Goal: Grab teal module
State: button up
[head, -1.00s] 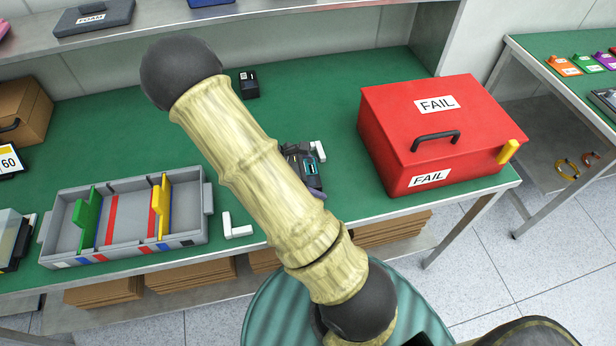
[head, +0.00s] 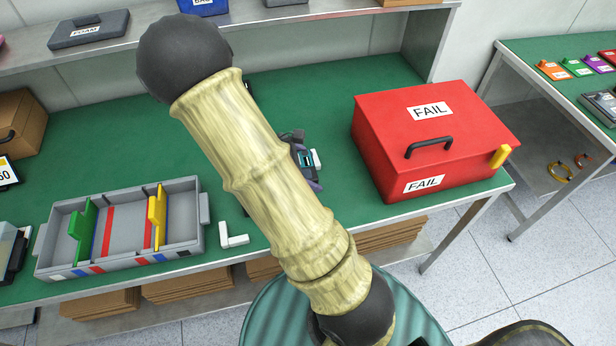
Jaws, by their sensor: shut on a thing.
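My gripper (head: 305,163) shows only in part beyond my pale, ringed arm, over the green bench left of the red box. A small teal part, the teal module (head: 306,159), shows between its dark parts. The gripper is shut on it. Most of the module and the fingertips are hidden by the arm and the gripper, so I cannot tell whether the module touches the bench.
The red FAIL box (head: 430,140) stands close on the right. A grey divided tray (head: 188,240) and a white L-shaped bracket (head: 233,241) lie at the front left. A white piece (head: 317,159) is beside the gripper. A shelf (head: 340,15) runs along the back.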

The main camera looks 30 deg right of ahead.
aim_at(308, 164)
jog(key=shift+r, duration=1.8)
